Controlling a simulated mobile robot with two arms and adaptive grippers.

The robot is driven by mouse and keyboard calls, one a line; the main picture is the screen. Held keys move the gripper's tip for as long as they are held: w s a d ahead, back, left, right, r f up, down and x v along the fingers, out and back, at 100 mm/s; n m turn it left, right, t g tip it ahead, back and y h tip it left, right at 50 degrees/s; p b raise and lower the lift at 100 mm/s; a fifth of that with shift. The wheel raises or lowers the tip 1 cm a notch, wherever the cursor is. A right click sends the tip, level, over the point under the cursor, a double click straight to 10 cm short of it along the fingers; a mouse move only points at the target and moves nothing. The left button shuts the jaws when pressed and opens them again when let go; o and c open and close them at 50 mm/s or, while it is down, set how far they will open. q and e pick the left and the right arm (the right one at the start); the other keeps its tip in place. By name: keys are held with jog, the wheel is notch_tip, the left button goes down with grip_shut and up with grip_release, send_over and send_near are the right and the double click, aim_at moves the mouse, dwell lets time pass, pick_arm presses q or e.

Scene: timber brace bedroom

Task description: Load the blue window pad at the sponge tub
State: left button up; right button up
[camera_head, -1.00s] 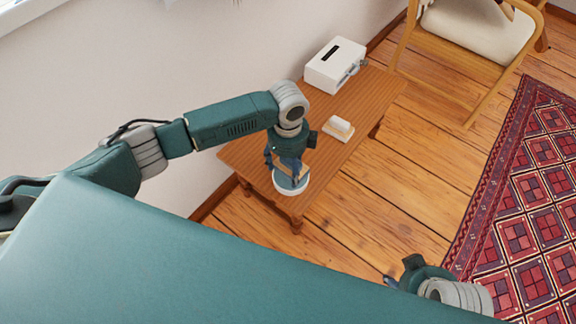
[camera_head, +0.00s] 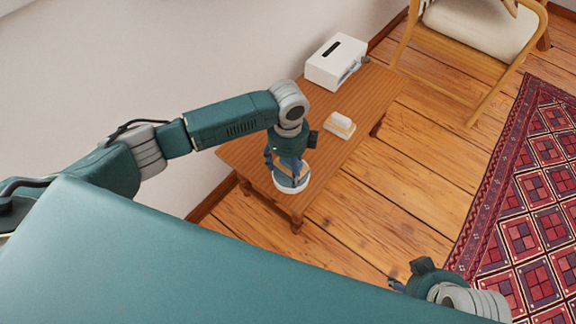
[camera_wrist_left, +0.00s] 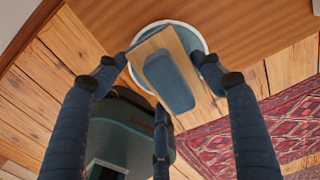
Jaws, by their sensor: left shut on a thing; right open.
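My left gripper (camera_head: 287,168) is shut on the blue window pad, seen in the left wrist view as a tan board with a rounded blue-grey part (camera_wrist_left: 168,82). The sponge tub, a round white-rimmed dish (camera_head: 293,190), stands at the near end of the wooden table; its rim also shows in the left wrist view (camera_wrist_left: 203,43). The pad is over or in the tub; I cannot tell whether it touches the bottom. The gripper hides part of both. My right gripper (camera_head: 402,277) is open and empty, low at the right, away from the table.
The wooden table (camera_head: 355,110) stands along the white wall. A white slotted box (camera_head: 335,65) is at its far end, and a small white block on a tan base (camera_head: 340,125) is mid-table. A cushioned chair (camera_head: 480,30) and a red patterned rug (camera_head: 530,190) are at the right.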

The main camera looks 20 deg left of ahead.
pick_arm(q)
jog(key=shift+f, duration=0.5)
pick_arm(e)
jog(key=shift+w+a+r+t, duration=0.15)
jog(key=shift+w+t, duration=0.15)
jog(key=shift+w, duration=0.35)
jog(key=shift+s+f, duration=0.25)
jog(key=shift+s, duration=0.3)
dwell(1.3)
pick_arm(q)
jog(key=shift+f+p, duration=0.1)
jog(key=shift+p, duration=0.25)
pick_arm(e)
jog(key=shift+s+r, duration=0.1)
jog(key=shift+r, duration=0.3)
dwell(1.1)
pick_arm(q)
jog(key=shift+s, duration=0.1)
